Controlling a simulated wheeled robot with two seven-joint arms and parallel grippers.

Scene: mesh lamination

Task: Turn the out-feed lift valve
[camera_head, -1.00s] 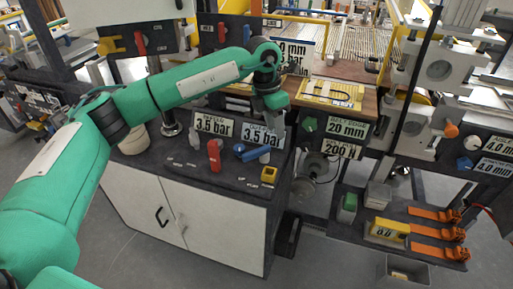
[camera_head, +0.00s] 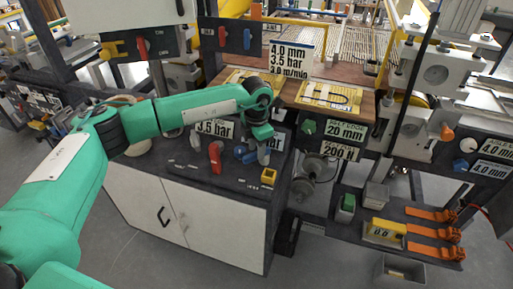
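A blue valve handle (camera_head: 247,155) sits on the dark sloped console top, next to a red valve handle (camera_head: 215,156). The small labels by the handles are too small to read. My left gripper (camera_head: 264,158) points down at the right end of the blue handle and partly covers it. Whether its fingers touch or grip the handle cannot be told. A 3.5 bar sign (camera_head: 213,129) stands behind the red handle, and a second sign behind the blue one is mostly hidden by my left arm. My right gripper is not in view.
A yellow block (camera_head: 268,177) sits at the console's right front corner. A green knob (camera_head: 308,127) and a 20 mm sign (camera_head: 346,130) are to the right. Orange clamps (camera_head: 432,233) lie on a low shelf at the right.

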